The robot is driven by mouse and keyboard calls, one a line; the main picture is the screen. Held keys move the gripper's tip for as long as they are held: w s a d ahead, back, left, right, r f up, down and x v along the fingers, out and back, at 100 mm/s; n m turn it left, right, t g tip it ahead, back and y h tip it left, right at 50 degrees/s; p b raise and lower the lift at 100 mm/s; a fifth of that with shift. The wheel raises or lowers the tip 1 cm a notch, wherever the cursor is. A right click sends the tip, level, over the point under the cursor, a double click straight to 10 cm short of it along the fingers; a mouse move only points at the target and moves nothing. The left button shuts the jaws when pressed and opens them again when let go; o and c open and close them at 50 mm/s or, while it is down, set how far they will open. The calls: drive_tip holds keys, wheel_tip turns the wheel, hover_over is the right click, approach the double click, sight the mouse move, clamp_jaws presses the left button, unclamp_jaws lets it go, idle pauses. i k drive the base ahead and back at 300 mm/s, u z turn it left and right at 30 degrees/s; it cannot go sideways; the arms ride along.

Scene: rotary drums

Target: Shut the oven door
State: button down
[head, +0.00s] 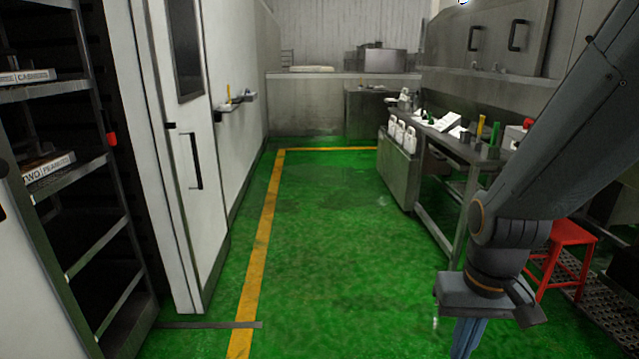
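The oven door (168,110) is a tall white panel at the left, with a dark window (185,45) and a black vertical handle (196,162). It stands open, and the dark oven interior (100,60) shows to its left. My gripper (465,338) is low at the right, pointing down over the green floor, well apart from the door. Its bluish fingers are cut off by the bottom edge, so I cannot tell whether they are open or shut.
A metal rack (97,170) with labelled boxes stands at the left by the oven opening. A metal workbench (440,140) with bottles and a red stool (565,245) are at the right. The green floor between, with a yellow line (262,235), is clear.

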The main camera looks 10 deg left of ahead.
sight(170, 34)
drive_tip(key=i, duration=1.7)
drive_tip(key=u, duration=0.75)
drive_tip(key=i, duration=1.75)
drive_tip(key=u, duration=0.8)
